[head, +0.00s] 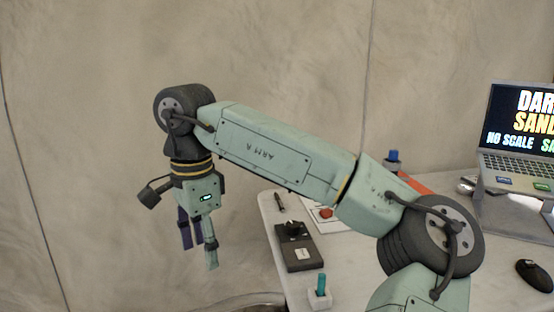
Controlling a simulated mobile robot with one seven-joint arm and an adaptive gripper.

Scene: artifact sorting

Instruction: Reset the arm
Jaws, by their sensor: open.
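My arm is raised in the head view, bent at the elbow at right and reaching across to the left. My gripper (199,254) hangs fingers down, to the left of the table's edge. Its two fingers, one dark purple and one pale green, are apart, and I see nothing between them. The gripper touches nothing that I can see.
A white table (352,285) fills the lower right. On it are a dark box with a knob (298,249), a small white holder with a teal item (320,291), a laptop (518,140) and a black mouse (534,275). The left side is free before a beige wall.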

